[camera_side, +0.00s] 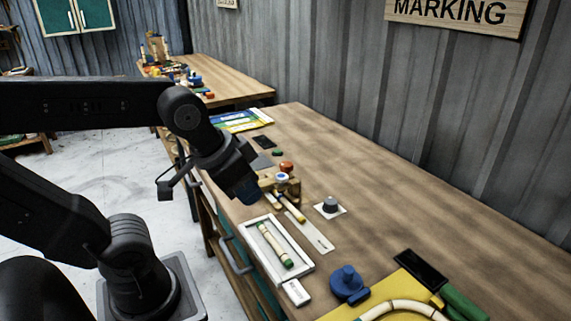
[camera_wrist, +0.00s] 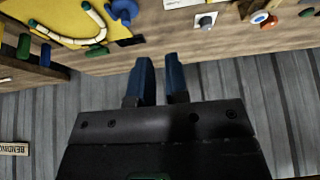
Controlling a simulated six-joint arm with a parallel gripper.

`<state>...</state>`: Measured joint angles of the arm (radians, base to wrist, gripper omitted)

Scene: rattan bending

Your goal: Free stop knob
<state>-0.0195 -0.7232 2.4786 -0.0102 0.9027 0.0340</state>
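A dark grey knob (camera_side: 331,203) sits on a white plate on the wooden bench; it also shows in the wrist view (camera_wrist: 206,21). A red-orange knob (camera_side: 286,166) and a white disc with a blue centre (camera_side: 281,177) are on a small wooden fixture (camera_side: 292,187); the red knob also shows in the wrist view (camera_wrist: 268,22). No label shows which is the stop knob. My gripper (camera_side: 247,190) is in front of the fixture in the side view. In the wrist view its two blue fingers (camera_wrist: 160,78) stand apart with nothing between them.
A white tray (camera_side: 271,262) holds a pale rod with green ends. A blue knob-shaped piece (camera_side: 347,284) stands near a yellow board (camera_side: 390,296) with a curved rattan piece. A black block (camera_side: 420,268) lies beside it. Bare bench lies right of the grey knob, towards the corrugated wall.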

